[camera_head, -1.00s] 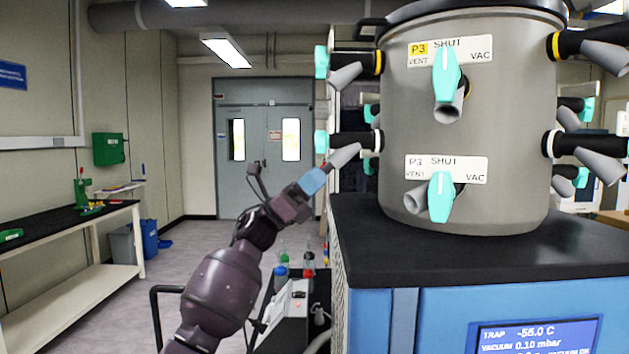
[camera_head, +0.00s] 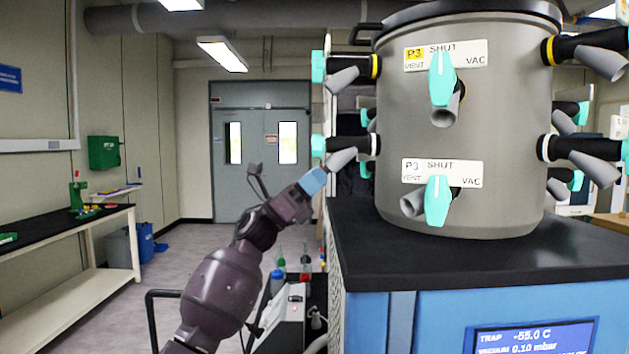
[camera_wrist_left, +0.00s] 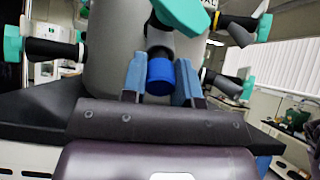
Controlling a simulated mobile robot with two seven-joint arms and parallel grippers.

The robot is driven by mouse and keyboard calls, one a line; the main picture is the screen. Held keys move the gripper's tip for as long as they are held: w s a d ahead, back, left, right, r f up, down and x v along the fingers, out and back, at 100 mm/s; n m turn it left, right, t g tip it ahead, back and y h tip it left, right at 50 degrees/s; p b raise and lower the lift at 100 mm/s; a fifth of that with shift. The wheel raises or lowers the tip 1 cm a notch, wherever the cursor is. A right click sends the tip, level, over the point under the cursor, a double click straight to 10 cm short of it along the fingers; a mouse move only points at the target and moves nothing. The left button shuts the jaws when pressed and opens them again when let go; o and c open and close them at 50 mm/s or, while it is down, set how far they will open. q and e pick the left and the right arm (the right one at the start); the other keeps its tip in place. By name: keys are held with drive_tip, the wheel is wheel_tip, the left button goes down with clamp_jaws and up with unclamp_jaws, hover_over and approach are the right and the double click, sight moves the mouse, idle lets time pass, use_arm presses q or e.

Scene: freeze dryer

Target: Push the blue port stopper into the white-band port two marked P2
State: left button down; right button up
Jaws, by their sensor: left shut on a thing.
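My left gripper (camera_head: 314,181) reaches up from the lower left, its light-blue fingers at the grey nozzle of the lower-left port (camera_head: 342,158) on the steel chamber. In the left wrist view, my left gripper (camera_wrist_left: 159,82) is shut on the blue stopper (camera_wrist_left: 160,77), which sits between the fingers. A dark part shows just beyond the stopper; whether it is seated in the nozzle, I cannot tell. The stopper is hidden behind the fingers in the head view. No P2 mark is readable. My right gripper is not in view.
The steel chamber (camera_head: 462,120) carries several ports with teal handles; two front plates read P3, one on yellow (camera_head: 445,56), one on white (camera_head: 442,173). It stands on a black-topped blue cabinet (camera_head: 480,262). A bench (camera_head: 75,232) stands left. Open floor lies between.

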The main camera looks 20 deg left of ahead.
use_arm(q)
drive_tip(key=shift+d+r, duration=0.1)
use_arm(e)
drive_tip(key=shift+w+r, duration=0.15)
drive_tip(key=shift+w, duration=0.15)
use_arm(q)
drive_tip(key=shift+d+r, duration=0.15)
drive_tip(key=shift+r, duration=0.05)
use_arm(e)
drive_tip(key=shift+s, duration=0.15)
use_arm(q)
drive_tip(key=c, duration=1.3)
unclamp_jaws()
drive_tip(key=shift+w, duration=0.1)
drive_tip(key=shift+c, duration=0.2)
drive_tip(key=o, duration=0.6)
drive_tip(key=shift+d, duration=0.15)
drive_tip(key=shift+c, duration=0.2)
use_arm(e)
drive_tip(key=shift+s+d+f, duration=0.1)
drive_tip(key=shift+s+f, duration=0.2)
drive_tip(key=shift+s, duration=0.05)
use_arm(q)
drive_tip(key=shift+f, duration=0.15)
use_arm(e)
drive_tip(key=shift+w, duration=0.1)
